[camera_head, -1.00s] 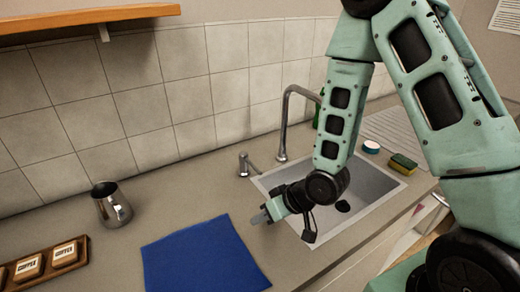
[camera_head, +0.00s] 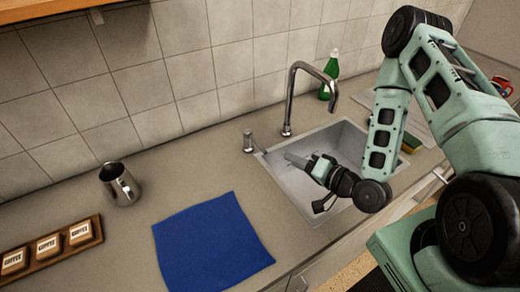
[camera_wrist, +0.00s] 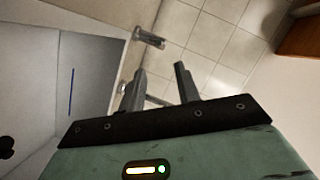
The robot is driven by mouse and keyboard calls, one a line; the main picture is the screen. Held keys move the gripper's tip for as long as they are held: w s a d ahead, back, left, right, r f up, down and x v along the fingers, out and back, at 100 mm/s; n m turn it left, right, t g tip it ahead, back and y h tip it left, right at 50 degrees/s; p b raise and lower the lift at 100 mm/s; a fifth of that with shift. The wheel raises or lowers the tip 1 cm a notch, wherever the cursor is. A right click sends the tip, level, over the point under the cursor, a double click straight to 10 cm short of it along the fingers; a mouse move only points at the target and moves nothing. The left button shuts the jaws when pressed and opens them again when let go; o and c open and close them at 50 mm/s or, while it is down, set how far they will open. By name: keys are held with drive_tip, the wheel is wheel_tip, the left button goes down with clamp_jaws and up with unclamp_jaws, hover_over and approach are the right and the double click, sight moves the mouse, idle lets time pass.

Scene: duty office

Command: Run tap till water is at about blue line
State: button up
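The sink (camera_head: 318,213) is set into the counter, and no water shows in it. A dark blue line (camera_wrist: 72,92) marks its inner wall in the wrist view. The curved metal tap (camera_head: 290,95) stands behind the sink; no stream shows from its spout. The short tap lever (camera_head: 249,141) stands left of it and likely shows in the wrist view (camera_wrist: 149,38). My gripper (camera_head: 291,158) is over the sink's left part, its fingers pointing toward the lever but apart from it. In the wrist view, my gripper (camera_wrist: 160,80) is open and empty; its fingers partly hide the tap.
A blue cloth (camera_head: 210,243) lies on the counter left of the sink. A metal jug (camera_head: 120,184) and a wooden coffee rack (camera_head: 50,247) are farther left. A green bottle (camera_head: 329,76) stands behind the sink, and a sponge (camera_head: 410,143) lies to its right.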

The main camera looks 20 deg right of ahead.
drive_tip(key=b, duration=0.6)
approach(260, 146)
drive_tip(key=w+f, duration=0.1)
drive_tip(key=x, duration=0.8)
drive_tip(key=shift+w+a+r+p, duration=0.1)
drive_tip(key=shift+a+r+p, duration=0.1)
drive_tip(key=shift+p, duration=0.1)
drive_tip(key=shift+w+a+f, duration=0.2)
drive_tip(key=shift+w, duration=0.3)
clamp_jaws()
